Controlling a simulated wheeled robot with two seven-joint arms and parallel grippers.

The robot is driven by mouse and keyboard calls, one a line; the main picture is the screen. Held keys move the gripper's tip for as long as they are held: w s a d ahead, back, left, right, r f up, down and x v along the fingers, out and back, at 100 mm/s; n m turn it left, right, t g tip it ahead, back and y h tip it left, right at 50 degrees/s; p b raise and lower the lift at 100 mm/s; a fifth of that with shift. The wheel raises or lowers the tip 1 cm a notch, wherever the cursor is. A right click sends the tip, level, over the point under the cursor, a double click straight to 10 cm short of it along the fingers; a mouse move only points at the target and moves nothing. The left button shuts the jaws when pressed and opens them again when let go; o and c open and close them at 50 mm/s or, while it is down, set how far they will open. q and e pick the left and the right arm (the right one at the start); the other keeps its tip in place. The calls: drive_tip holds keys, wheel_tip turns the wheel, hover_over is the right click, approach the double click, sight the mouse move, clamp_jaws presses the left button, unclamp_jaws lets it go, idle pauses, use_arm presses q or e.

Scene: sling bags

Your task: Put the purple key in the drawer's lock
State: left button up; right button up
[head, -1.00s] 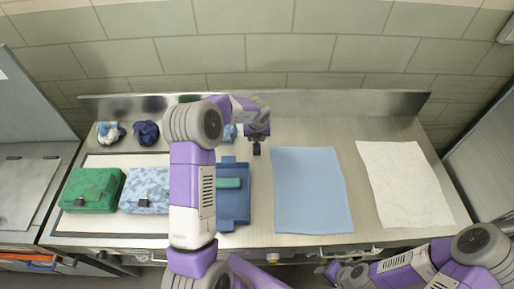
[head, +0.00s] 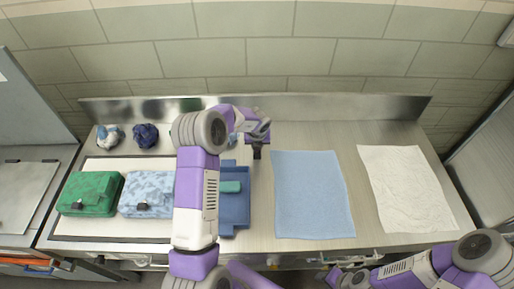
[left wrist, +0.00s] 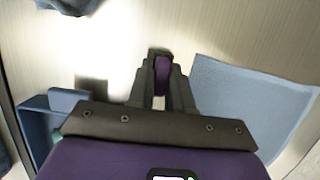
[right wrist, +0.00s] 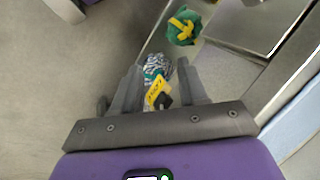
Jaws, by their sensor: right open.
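My left gripper (head: 257,152) is low over the bare counter, between the dark blue bag and the light blue cloth. In the left wrist view its fingers (left wrist: 162,92) are close together on both sides of a small dark purple piece (left wrist: 162,75). It may be the key, but its shape is mostly hidden. My right gripper (head: 326,276) is at the counter's front edge. In the right wrist view its fingers (right wrist: 160,83) are open around the line to a yellow tag (right wrist: 154,91) with a black piece beside it. The drawer's lock cannot be made out.
A light blue cloth (head: 311,195) and a white cloth (head: 407,188) lie right. A green item with yellow ribbon (right wrist: 183,27) shows below the right gripper.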

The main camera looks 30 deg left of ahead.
use_arm(q)
clamp_jaws()
drive_tip(key=shift+r, duration=0.15)
drive_tip(key=shift+r+p, duration=2.95)
drive_tip(key=shift+p, duration=0.45)
drive_tip(key=shift+f, duration=0.25)
wheel_tip(320, 180, down, 6)
drive_tip(key=b, duration=0.6)
drive_tip(key=shift+r+b, duration=0.2)
drive_tip(key=shift+b, duration=0.2)
drive_tip(key=shift+r, duration=0.1)
